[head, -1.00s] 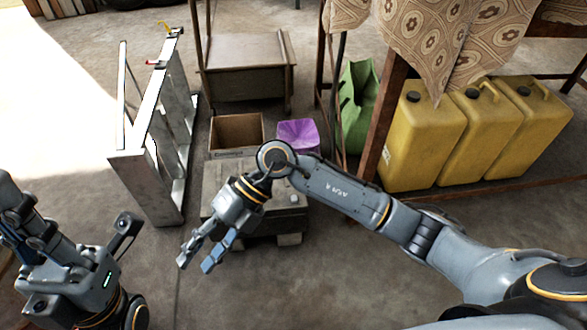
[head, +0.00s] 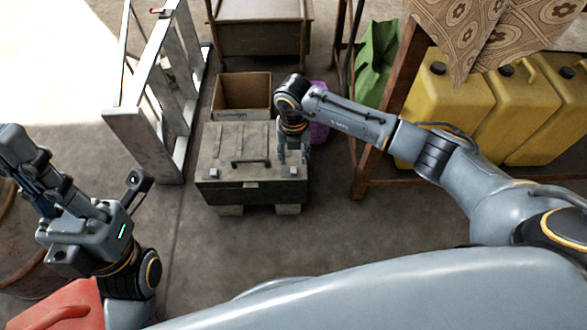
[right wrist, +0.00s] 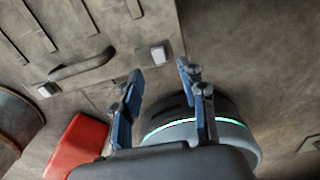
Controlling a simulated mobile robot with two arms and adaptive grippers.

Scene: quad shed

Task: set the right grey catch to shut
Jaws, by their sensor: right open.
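A grey-brown chest (head: 235,145) stands low on the floor, lid down, with a dark handle on its lid. The right grey catch (head: 293,170) is at the chest's front right edge; it shows as a pale block in the right wrist view (right wrist: 155,52). The left grey catch (head: 214,173) is at the front left; it also shows in the right wrist view (right wrist: 47,90). I cannot tell either catch's setting. My right gripper (head: 293,155) points down above the right catch, open and empty, apart from it in the right wrist view (right wrist: 160,72). My left gripper (head: 22,165) is raised at far left; its jaws are unclear.
A cardboard box (head: 242,92) stands behind the chest, with a purple bin (head: 319,125) partly hidden behind my right arm. Yellow canisters (head: 450,100) and a table leg (head: 390,110) are right. A red can (head: 70,305) is at front left.

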